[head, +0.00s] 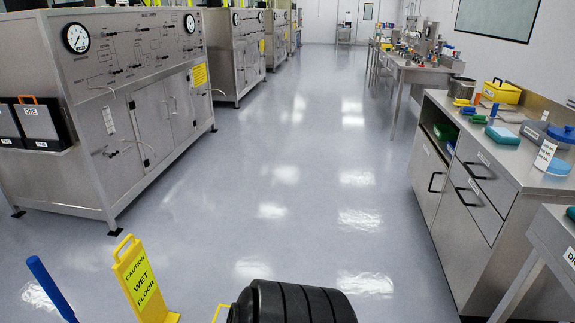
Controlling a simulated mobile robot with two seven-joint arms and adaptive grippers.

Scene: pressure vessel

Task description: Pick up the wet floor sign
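A yellow wet floor sign (141,281) stands upright on the floor at the lower left of the head view. It has a loop handle on top and black "CAUTION WET FLOOR" lettering. Neither of my grippers can be made out in this view.
A blue pole (51,290) stands left of the sign, and a black ribbed round object (292,302) is to its right. Steel test cabinets (120,100) line the left. A steel counter (480,190) stands at the right. The floor between (280,170) is clear.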

